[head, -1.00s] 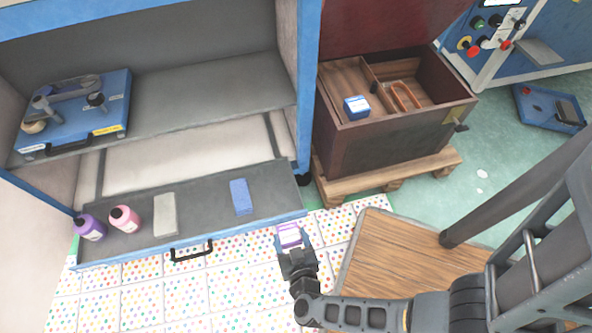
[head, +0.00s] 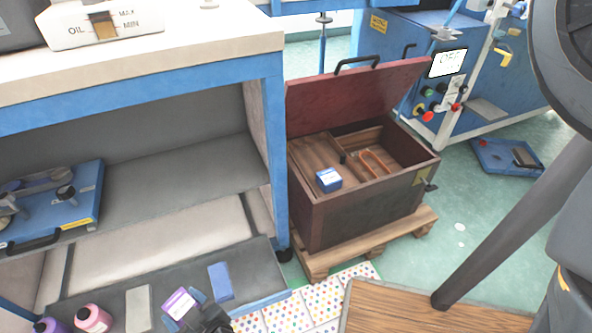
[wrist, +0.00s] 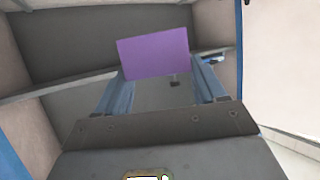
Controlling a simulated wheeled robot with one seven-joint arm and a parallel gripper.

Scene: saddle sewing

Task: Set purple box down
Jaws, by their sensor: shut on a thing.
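The purple box (head: 180,305) is held in my gripper (head: 190,314), which shows at the bottom of the head view. The box has a pale label on its upper face. In the wrist view the purple box (wrist: 153,53) sits between the two blue fingers of my gripper (wrist: 162,88). In the head view the box appears over the pulled-out grey drawer (head: 255,272), left of the blue block. I cannot tell its height above the drawer. The drawer's front is partly out of frame.
A blue block (head: 220,282), a grey block (head: 139,310), a pink bottle (head: 93,318) and a purple bottle (head: 50,325) are on the drawer. A blue case (head: 60,205) is on the shelf above. An open wooden chest (head: 360,205) holding a small blue box (head: 328,180) stands right.

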